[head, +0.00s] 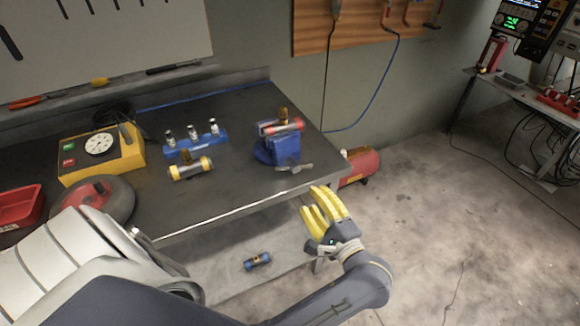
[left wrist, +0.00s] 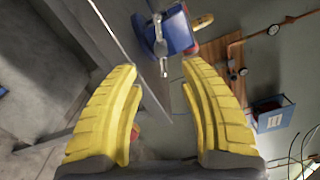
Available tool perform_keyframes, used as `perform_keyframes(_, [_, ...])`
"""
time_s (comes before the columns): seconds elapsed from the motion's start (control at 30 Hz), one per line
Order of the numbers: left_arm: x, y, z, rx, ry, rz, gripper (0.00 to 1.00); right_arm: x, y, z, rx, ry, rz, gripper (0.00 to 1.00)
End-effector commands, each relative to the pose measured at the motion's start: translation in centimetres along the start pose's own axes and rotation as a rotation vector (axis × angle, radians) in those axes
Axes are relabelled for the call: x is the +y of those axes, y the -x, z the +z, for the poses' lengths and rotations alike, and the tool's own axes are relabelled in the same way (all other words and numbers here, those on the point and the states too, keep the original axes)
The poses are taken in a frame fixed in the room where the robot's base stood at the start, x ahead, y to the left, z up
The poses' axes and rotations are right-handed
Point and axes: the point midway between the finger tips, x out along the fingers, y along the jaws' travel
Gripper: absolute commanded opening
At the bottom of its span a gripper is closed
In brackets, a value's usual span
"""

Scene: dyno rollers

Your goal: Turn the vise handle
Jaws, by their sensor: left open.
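The blue vise (head: 270,150) stands at the right front corner of the dark workbench, with a red cylindrical part (head: 281,127) at its top. Its grey metal handle (head: 294,168) sticks out at the front. My left gripper (head: 312,200), with yellow fingers, is open and empty just off the bench's front edge, in front of and a little below the handle. In the left wrist view the handle (left wrist: 160,42) and vise (left wrist: 181,32) show beyond the open fingertips (left wrist: 160,70), with a gap between. My right gripper is not seen.
On the bench are a blue stand with several metal fittings (head: 196,147), a yellow-and-metal roller (head: 190,168), a yellow gauge box (head: 100,153) and a red tray (head: 22,206). A blue part (head: 257,261) lies on the lower shelf.

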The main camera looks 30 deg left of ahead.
Motion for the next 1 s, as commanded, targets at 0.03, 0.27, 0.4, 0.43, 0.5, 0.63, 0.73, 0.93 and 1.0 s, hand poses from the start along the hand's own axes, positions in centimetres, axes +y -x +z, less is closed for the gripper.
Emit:
perform_keyframes(0.03, [0.0,-1.0,0.1,-0.002,-0.001,-0.003,0.42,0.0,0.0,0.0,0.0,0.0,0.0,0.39])
perform_keyframes(0.27, [-0.1,-5.3,0.0,-0.002,-0.001,-0.003,0.42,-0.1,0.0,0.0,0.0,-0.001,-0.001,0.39])
perform_keyframes(0.4, [-0.1,-7.8,0.1,-0.002,-0.002,-0.004,0.42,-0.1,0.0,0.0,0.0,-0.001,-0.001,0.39])
perform_keyframes(0.43, [-0.1,-8.3,0.0,-0.002,-0.002,-0.003,0.42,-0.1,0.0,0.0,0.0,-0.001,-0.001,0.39])
perform_keyframes(0.5, [-0.1,-9.5,0.0,-0.002,-0.002,-0.004,0.42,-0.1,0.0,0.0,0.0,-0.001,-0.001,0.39])
perform_keyframes(0.63, [-0.1,-11.3,0.1,-0.002,-0.002,-0.003,0.42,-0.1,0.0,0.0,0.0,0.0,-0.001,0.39])
perform_keyframes(0.73, [-0.1,-12.4,0.0,-0.001,-0.002,-0.003,0.42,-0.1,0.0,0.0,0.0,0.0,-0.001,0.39])
perform_keyframes(0.93, [0.0,-13.8,0.0,0.0,-0.002,-0.001,0.42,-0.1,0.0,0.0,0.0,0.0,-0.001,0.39])
perform_keyframes(1.0, [0.0,-14.0,0.0,-0.001,-0.002,-0.001,0.42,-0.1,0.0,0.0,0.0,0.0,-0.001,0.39])
